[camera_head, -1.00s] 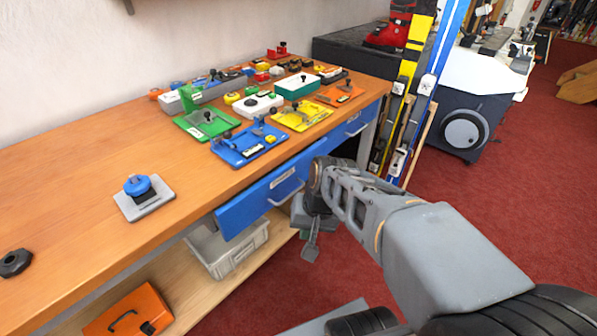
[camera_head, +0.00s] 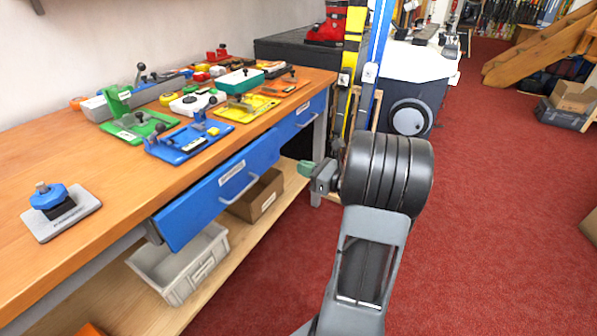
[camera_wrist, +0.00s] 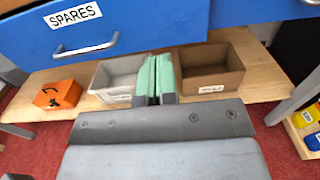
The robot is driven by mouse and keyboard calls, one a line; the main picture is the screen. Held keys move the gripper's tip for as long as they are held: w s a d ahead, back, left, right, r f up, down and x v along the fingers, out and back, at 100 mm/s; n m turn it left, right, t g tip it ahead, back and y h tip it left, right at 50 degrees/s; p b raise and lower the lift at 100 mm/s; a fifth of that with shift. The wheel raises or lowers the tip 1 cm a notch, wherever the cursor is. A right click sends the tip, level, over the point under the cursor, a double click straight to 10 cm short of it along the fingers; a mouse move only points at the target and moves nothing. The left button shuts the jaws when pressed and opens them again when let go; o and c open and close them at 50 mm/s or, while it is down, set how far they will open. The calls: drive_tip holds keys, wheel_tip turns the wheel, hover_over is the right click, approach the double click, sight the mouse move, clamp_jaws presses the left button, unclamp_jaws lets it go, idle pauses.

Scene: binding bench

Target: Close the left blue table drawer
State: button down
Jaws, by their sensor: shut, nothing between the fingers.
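The left blue drawer (camera_head: 203,202) stands out from under the table's front edge, partly open, with a grey bar handle (camera_head: 240,187) on its front. In the wrist view, the drawer front (camera_wrist: 30,42) bears a "SPARES" label, and its handle (camera_wrist: 88,48) is left of my fingers. My gripper (camera_head: 306,168) is to the right of this drawer, in front of the table, apart from the handle. Its green fingers (camera_wrist: 157,78) are shut with nothing between them, pointing toward the bench. The drawer's inside is hidden.
The right blue drawer (camera_head: 302,117) looks flush with the bench. On the lower shelf (camera_head: 118,303) are a grey bin (camera_head: 170,284), a brown box (camera_head: 262,196) and an orange case (camera_wrist: 57,94). Skis (camera_head: 353,70) lean by the bench's far end.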

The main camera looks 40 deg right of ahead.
sight(265, 153)
drive_tip(key=b+x, duration=0.2)
drive_tip(key=x, duration=0.8)
drive_tip(key=shift+a+f, duration=0.1)
drive_tip(key=shift+w+a+b, duration=0.3)
drive_tip(key=shift+w+b, duration=0.1)
drive_tip(key=shift+w, duration=0.2)
drive_tip(key=x, duration=0.4)
drive_tip(key=shift+r, duration=0.3)
